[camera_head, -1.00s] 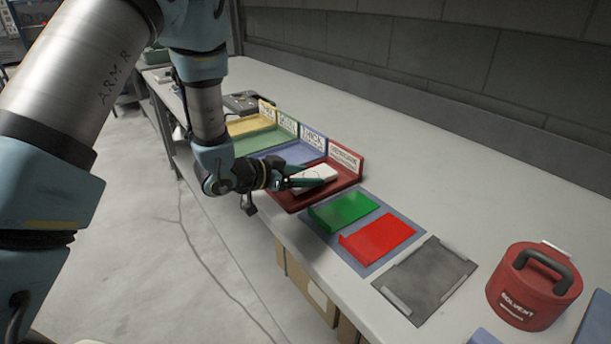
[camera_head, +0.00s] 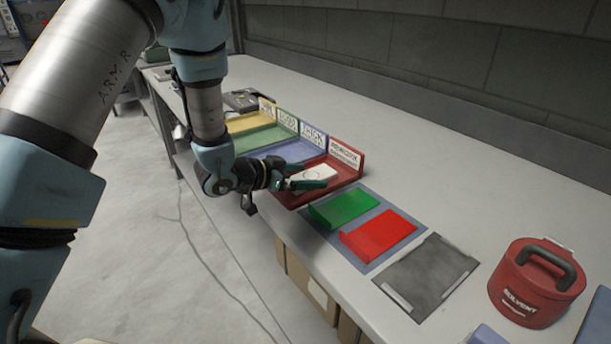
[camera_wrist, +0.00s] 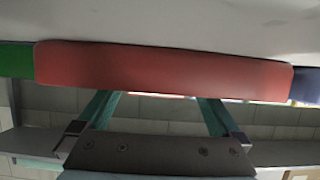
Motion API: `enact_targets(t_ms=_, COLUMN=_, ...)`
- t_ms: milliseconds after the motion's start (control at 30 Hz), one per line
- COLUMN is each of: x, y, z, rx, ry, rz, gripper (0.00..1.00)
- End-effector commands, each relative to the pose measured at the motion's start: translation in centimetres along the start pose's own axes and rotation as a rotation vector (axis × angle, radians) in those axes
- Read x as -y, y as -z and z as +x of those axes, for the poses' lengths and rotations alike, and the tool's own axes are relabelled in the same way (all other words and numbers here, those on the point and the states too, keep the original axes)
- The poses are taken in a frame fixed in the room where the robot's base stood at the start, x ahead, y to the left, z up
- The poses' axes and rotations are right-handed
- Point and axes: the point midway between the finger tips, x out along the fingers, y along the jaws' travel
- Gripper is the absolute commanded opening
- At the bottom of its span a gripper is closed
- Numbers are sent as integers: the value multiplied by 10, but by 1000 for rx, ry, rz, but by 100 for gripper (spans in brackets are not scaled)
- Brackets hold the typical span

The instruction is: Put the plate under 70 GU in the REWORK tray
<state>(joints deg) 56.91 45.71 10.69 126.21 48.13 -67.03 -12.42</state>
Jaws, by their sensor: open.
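The red tray (camera_head: 347,174), whose label seems to read REWORK, is the nearest of a row of trays on the bench. A white plate-like piece (camera_head: 318,172) with a faint round mark lies in it. My gripper (camera_head: 306,177) is open at the tray's front side, its teal fingers spread beside the white piece. I cannot tell whether they touch it. A green plate (camera_head: 345,209) and a red plate (camera_head: 379,235) lie tilted on a blue mat (camera_head: 372,264).
Blue (camera_head: 288,151), green (camera_head: 262,138) and yellow (camera_head: 245,121) trays stand farther along. A grey panel (camera_head: 428,275) and a red solvent can (camera_head: 535,285) are at the right. The bench behind the trays is clear.

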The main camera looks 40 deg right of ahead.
Motion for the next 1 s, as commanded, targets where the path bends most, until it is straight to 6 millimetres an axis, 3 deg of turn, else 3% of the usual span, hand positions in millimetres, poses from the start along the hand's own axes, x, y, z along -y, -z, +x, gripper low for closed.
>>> enact_targets(t_ms=167, x=1, y=-1, z=-9, rx=1, ry=2, rz=-1, gripper=100)
enact_targets(t_ms=500, x=1, y=-1, z=-72, rx=-1, ry=4, rz=-2, gripper=100)
enact_targets(t_ms=700, x=1, y=0, z=-100, rx=-2, ry=2, rz=0, gripper=100)
enact_targets(t_ms=1000, x=1, y=0, z=-109, rx=1, ry=4, rz=0, gripper=100)
